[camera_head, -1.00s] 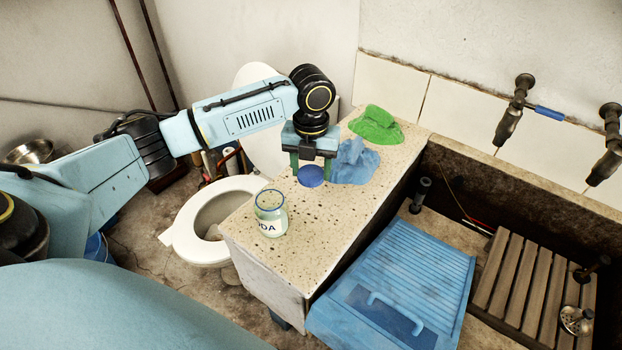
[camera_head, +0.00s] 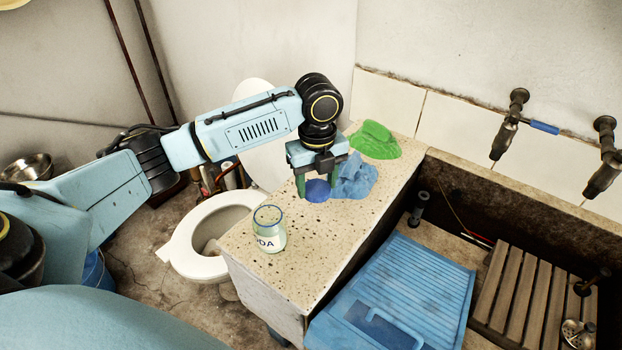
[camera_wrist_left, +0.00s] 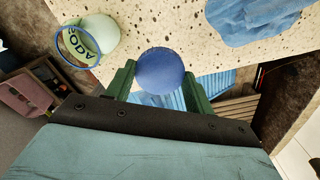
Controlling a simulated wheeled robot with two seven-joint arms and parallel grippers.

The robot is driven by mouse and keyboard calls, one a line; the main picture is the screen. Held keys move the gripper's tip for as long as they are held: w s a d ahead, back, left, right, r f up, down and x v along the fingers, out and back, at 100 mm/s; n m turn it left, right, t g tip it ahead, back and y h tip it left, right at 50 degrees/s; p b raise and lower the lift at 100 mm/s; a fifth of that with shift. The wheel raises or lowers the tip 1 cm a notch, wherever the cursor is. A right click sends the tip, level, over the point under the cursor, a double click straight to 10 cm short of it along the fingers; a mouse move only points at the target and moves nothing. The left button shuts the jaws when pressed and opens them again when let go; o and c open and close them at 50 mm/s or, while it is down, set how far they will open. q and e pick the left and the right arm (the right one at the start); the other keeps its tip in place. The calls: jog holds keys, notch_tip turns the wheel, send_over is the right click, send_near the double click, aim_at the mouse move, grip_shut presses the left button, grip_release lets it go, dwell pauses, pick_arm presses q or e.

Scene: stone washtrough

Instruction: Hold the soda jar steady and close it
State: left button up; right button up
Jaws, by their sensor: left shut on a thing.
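The soda jar (camera_head: 268,230) is a clear glass jar with a blue rim and a label, partly reading "DA" in the head view. It stands upright and open on the speckled stone ledge (camera_head: 300,262). It also shows in the left wrist view (camera_wrist_left: 88,38) at the upper left. My left gripper (camera_head: 317,190) is shut on a round blue lid (camera_head: 317,192), with a green finger on either side. In the left wrist view the lid (camera_wrist_left: 160,71) sits between the fingertips. The gripper and lid are behind and to the right of the jar, apart from it. My right gripper is not in view.
A blue cloth (camera_head: 355,178) and a green cloth (camera_head: 374,140) lie on the ledge behind the gripper. A blue washboard (camera_head: 405,290) and a wooden slat rack (camera_head: 515,296) are in the trough at right. A white toilet (camera_head: 190,250) stands left of the ledge.

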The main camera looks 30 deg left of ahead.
pick_arm(q)
jog(key=n, duration=0.1)
jog(key=d+n, duration=0.1)
jog(key=n, duration=0.2)
jog(key=shift+s+d+r, duration=0.15)
jog(key=shift+s+r, duration=0.15)
jog(key=shift+r, duration=0.1)
jog(key=n, duration=0.2)
jog(key=d+n, duration=0.1)
jog(key=shift+s+d+r+n, duration=0.1)
jog(key=shift+s+r+n, duration=0.25)
jog(key=shift+r+n, duration=0.05)
jog(key=s+d+r+n, duration=0.3)
jog(key=d+n, duration=0.1)
jog(key=n, duration=1.3)
jog(key=shift+r, duration=0.15)
jog(key=shift+s, duration=0.1)
